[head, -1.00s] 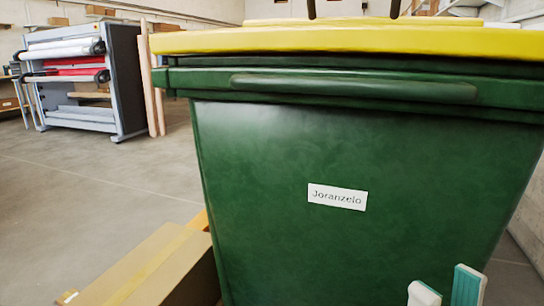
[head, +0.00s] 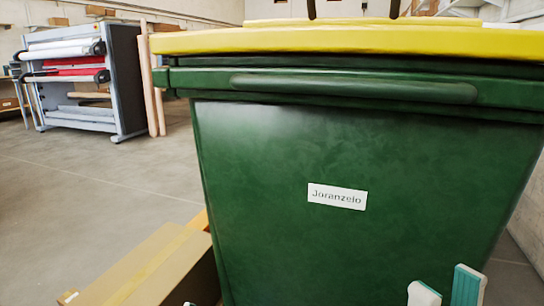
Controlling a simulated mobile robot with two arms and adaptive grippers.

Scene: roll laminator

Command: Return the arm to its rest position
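My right gripper (head: 445,289) shows at the bottom right edge, only by its two pale fingertips with teal pads. The fingertips stand apart with nothing between them, in front of the green bin (head: 300,240). The rest of my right arm is out of view. A tiny pale tip at the bottom edge, in front of the cardboard box (head: 150,262), may be part of my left gripper. Too little of it shows to tell its state.
The large green bin with a yellow lid (head: 350,41) and a "Joranzelo" label (head: 337,196) fills the centre and right, close by. The cardboard box lies at its lower left. The roll laminator (head: 75,75) stands far left. Open floor (head: 90,195) lies between.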

